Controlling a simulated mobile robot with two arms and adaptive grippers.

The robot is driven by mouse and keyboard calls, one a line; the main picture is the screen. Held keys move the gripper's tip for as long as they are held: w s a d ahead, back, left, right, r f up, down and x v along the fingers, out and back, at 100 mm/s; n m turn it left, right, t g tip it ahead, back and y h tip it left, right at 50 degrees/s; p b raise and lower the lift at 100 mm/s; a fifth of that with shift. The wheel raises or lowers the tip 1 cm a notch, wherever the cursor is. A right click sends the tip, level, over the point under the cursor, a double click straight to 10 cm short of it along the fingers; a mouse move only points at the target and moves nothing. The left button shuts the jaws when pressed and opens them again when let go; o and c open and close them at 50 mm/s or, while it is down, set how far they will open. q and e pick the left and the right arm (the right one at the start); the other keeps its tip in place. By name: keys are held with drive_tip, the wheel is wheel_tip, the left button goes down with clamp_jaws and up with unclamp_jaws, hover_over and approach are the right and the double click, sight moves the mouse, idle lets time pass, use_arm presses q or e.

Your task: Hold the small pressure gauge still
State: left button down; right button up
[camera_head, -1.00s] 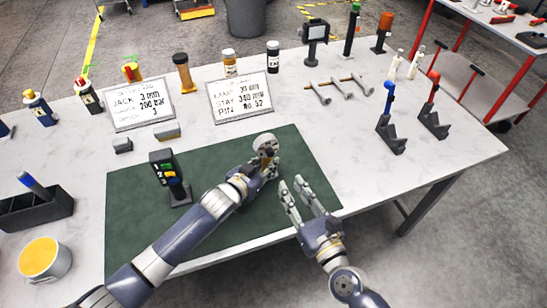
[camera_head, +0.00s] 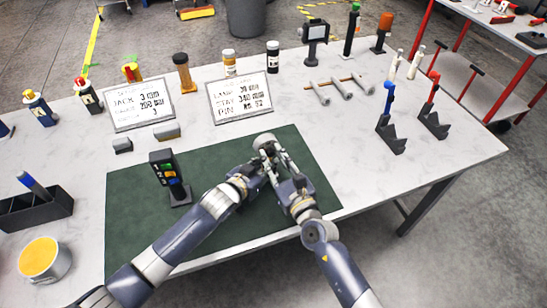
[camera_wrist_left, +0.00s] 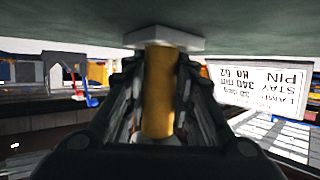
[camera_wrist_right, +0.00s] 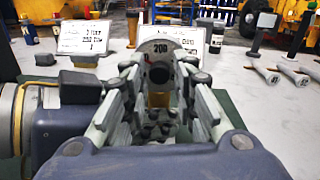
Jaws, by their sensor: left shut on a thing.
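The small pressure gauge (camera_head: 264,139) stands on the green mat (camera_head: 225,255), its round head above the grippers. In the left wrist view its brass-coloured stem (camera_wrist_left: 159,90) and pale base show between the fingers. My left gripper (camera_head: 259,163) is shut on this stem. My right gripper (camera_head: 275,155) is at the gauge from the right. In the right wrist view its fingers (camera_wrist_right: 160,78) are apart, with the gauge's dial (camera_wrist_right: 160,47), marked 200, between and beyond their tips. Whether they touch the gauge I cannot tell.
A dark stand with coloured buttons (camera_head: 168,176) is on the mat, left of my arms. Two white sign boards (camera_head: 239,97) stand behind. Grey rods (camera_head: 342,89) and two black holders (camera_head: 390,137) are to the right. The mat's right strip is free.

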drive_tip(key=shift+w, duration=0.1)
clamp_jaws()
idle(0.3)
drive_tip(key=m, duration=0.5)
drive_tip(key=shift+a+m, duration=0.1)
drive_tip(key=shift+m, duration=0.3)
drive_tip(key=m, duration=0.5)
drive_tip(key=shift+m, duration=0.7)
